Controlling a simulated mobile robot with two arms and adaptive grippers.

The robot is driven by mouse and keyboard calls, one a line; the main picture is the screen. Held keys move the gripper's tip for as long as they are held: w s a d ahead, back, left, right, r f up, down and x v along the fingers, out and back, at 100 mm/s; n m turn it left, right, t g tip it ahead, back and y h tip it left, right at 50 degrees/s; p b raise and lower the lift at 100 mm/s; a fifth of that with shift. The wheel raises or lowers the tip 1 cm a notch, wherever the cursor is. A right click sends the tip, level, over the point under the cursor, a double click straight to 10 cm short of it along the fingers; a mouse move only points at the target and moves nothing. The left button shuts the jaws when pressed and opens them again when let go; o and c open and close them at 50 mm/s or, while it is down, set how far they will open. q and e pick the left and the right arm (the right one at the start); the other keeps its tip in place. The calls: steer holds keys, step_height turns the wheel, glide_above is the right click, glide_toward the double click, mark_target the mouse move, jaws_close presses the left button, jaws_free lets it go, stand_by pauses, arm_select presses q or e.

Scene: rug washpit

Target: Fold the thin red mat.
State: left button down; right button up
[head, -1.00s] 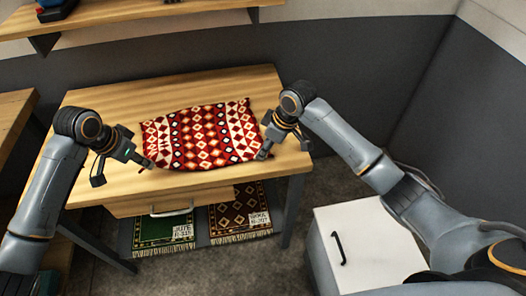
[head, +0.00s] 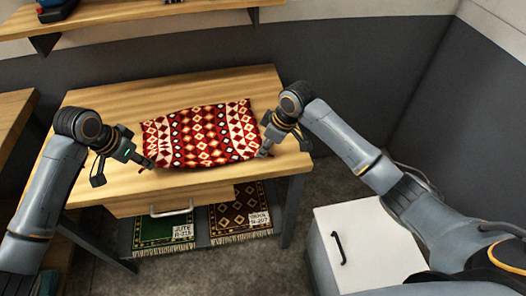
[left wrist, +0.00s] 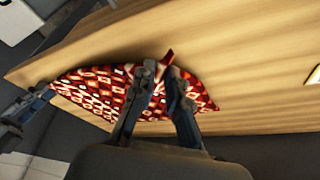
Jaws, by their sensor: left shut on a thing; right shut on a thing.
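The thin red mat (head: 203,136), patterned with white and black diamonds, lies on the wooden table (head: 105,190). Its near edge sags slightly between my grippers. My left gripper (head: 150,165) is shut on the mat's near left corner. In the left wrist view the fingers (left wrist: 161,85) pinch the mat (left wrist: 95,88), and a small red tip stands up between them. My right gripper (head: 264,152) is shut on the mat at its near right corner. The exact pinch there is partly hidden by the fingers.
Below the table are a drawer with a handle (head: 171,210), a green rug (head: 163,232) and a brown rug (head: 239,213) with labels. A white cabinet (head: 365,245) stands at the right. A shelf (head: 140,15) is on the wall. The table's left side is bare.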

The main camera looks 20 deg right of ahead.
steer(key=shift+d+f, duration=0.1)
steer(key=shift+r, duration=2.5)
jaws_close()
